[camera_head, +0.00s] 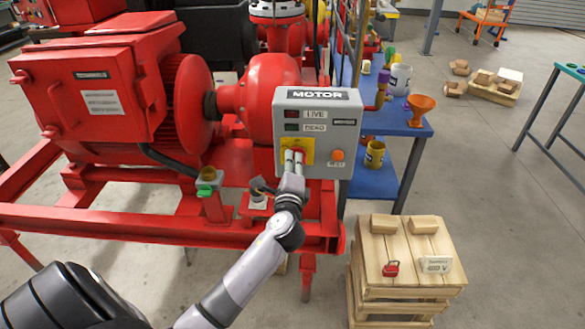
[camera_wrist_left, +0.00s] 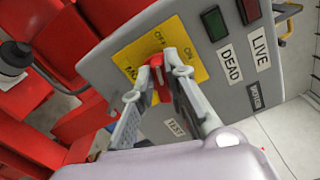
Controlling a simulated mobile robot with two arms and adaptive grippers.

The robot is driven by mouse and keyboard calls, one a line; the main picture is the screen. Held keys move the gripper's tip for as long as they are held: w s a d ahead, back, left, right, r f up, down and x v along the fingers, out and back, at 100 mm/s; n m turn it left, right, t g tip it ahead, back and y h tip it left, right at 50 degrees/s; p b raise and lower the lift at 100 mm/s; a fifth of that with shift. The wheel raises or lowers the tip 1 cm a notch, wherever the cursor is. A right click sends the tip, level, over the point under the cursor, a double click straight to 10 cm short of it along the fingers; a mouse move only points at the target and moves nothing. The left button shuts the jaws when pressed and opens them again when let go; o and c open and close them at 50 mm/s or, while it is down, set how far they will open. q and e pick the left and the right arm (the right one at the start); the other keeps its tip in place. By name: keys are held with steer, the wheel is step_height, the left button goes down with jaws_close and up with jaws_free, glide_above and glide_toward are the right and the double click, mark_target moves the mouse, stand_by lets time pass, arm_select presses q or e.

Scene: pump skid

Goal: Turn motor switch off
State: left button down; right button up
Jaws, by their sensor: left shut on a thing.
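The grey motor switch box (camera_head: 345,112) stands in front of the red pump, with a MOTOR label on top. Its yellow switch plate (camera_wrist_left: 192,42) carries ON/OFF lettering, partly hidden by my fingers. The red switch handle (camera_wrist_left: 157,72) sits on this plate. My left gripper (camera_head: 294,157) reaches up to the box from below. In the left wrist view, its fingers lie on either side of the red handle and are shut on it. The LIVE window (camera_head: 291,114) looks dark red and the DEAD window (camera_head: 291,127) dark green. My right gripper is out of view.
An orange TEST button (camera_head: 337,155) is right of the plate. A wooden crate (camera_head: 378,240) with a red padlock (camera_head: 391,268) and a 400 V tag (camera_head: 436,264) stands at lower right. A blue shelf (camera_head: 405,127) with containers is behind. The floor at right is mostly free.

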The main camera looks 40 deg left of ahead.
arm_select(q)
steer(key=n+b, duration=0.1)
steer(key=n, duration=0.2)
steer(key=shift+f+b, duration=0.3)
steer(key=shift+b, duration=0.1)
steer(key=shift+n, duration=0.5)
steer(key=c, duration=1.6)
jaws_free()
steer(key=shift+a, duration=0.1)
steer(key=shift+s, duration=0.1)
steer(key=v, duration=1.2)
